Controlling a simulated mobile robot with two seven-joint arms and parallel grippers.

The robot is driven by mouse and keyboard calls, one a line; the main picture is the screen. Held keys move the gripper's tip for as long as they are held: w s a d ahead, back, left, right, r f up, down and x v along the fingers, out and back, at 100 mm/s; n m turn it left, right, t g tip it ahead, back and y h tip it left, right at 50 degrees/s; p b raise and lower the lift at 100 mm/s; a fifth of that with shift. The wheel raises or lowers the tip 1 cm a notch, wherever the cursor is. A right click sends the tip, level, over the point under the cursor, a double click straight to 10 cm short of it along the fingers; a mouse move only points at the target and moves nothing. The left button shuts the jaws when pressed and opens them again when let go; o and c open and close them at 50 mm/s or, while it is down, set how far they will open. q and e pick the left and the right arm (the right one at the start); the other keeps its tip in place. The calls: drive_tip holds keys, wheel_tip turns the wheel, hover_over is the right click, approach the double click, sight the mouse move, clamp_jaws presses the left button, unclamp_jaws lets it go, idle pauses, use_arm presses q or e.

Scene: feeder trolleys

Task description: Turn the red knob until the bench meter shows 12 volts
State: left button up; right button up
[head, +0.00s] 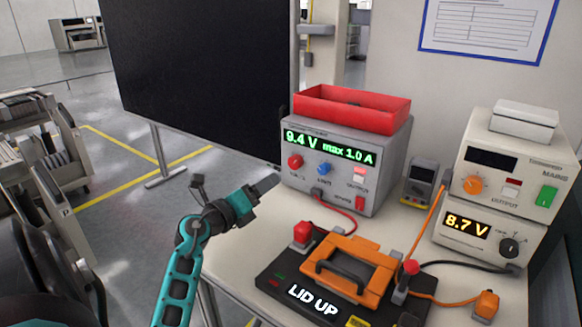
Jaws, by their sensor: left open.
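The red knob (295,161) is on the front of a grey power supply (336,191), whose green display (330,146) reads 9.4 V, max 1.0 A. A blue knob (324,169) sits to its right. A beige meter box (487,238) at the right shows 8.7 V in amber on its display (467,226). My left gripper (267,184) is open, just left of and below the red knob. I see no contact with the knob. My right gripper is not in view.
A red tray (352,108) sits on the supply. In front stands a black fixture (275,283) reading LID UP, with an orange frame (351,262) and cables. A handheld meter (421,180) stands behind. Another unit (510,177) rests on the beige meter. A dark panel (200,70) stands at the back left.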

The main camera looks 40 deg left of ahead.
sight(293, 165)
use_arm(q)
drive_tip(key=w, duration=0.7)
drive_tip(key=w+a+b, duration=0.1)
drive_tip(key=w, duration=0.2)
drive_tip(key=shift+w+a, duration=0.1)
drive_tip(key=shift+w, duration=0.25)
drive_tip(key=c, duration=1.1)
